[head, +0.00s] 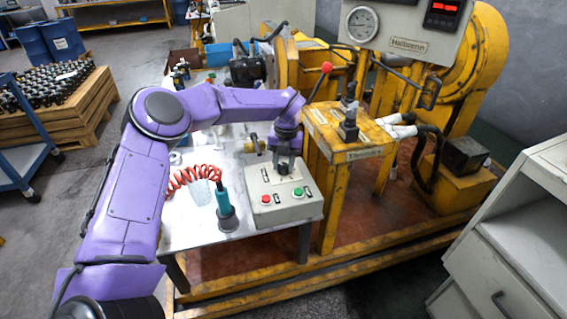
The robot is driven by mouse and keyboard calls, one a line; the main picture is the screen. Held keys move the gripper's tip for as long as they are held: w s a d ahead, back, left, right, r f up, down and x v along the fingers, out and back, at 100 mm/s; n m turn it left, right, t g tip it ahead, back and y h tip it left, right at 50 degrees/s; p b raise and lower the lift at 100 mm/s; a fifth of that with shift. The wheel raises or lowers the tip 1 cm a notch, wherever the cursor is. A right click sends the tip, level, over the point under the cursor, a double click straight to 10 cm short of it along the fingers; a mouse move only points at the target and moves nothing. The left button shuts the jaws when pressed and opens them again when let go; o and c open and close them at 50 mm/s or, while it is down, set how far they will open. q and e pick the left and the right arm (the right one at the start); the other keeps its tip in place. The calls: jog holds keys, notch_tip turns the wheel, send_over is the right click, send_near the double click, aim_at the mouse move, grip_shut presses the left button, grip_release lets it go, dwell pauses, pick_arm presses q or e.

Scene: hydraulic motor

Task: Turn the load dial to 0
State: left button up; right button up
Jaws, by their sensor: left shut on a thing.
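A beige control box (284,210) stands on the metal table. It has a red button (265,199) and a green button (298,191) on its sloped face. My purple left arm reaches over from the left, and my left gripper (285,166) points down at the upper part of the box. It is shut on the load dial there. The fingers hide most of the dial, so its pointer and setting cannot be read. My right gripper is not in view.
A teal-handled tool (223,200) with a red coiled hose (193,176) stands left of the box. A yellow machine frame (345,153) with a red-knobbed lever (326,68) stands close on the right. A gauge (363,24) and a red digital display (443,9) are above.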

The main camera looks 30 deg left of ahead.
aim_at(286, 166)
pick_arm(q)
jog(key=shift+a, duration=0.1)
jog(key=o, duration=1)
jog(key=shift+w, duration=0.1)
jog(key=shift+o, duration=0.2)
notch_tip(286, 166, up, 10)
jog(key=shift+d+r, duration=0.2)
jog(key=shift+d, duration=0.05)
jog(key=shift+w, duration=0.1)
